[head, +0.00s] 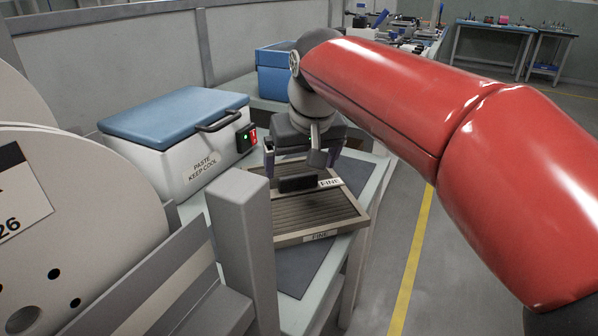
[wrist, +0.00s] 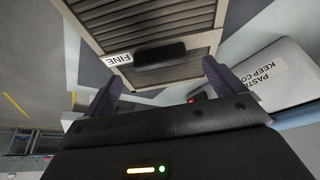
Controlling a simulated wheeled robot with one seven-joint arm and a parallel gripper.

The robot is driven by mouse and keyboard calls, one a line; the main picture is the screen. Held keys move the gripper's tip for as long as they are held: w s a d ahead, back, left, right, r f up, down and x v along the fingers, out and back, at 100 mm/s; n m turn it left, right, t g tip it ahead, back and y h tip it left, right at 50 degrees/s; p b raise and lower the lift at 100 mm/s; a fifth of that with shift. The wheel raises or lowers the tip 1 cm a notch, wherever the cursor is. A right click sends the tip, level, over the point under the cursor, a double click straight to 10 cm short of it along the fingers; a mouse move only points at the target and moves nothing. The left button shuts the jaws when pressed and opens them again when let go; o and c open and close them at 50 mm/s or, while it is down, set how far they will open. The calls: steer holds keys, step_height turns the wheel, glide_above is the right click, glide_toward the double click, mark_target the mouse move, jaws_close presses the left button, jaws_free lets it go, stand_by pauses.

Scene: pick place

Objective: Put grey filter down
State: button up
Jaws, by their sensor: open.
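The grey filter (head: 318,211) is a slatted panel with a light frame, a black bar handle and FINE labels. It appears to lie flat on a dark mat (head: 300,272) on the bench. It also shows in the wrist view (wrist: 150,20), with the black handle (wrist: 160,54) across it. My gripper (head: 300,164) is open just above the handle, its fingers apart at the handle's two ends. In the wrist view the fingers (wrist: 162,86) are spread, with nothing between the tips. The head view does not clearly show the gap between fingers and handle.
A white cool box (head: 178,135) with a blue lid, marked PASTE KEEP COOL, stands left of the filter. A blue crate (head: 275,72) is behind. A grey post (head: 243,250) and a large reel (head: 85,235) stand in front at left. The floor right of the bench is clear.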

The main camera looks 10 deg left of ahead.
steer(key=v, duration=0.7)
steer(key=shift+r+p, duration=0.2)
steer(key=shift+p, duration=0.1)
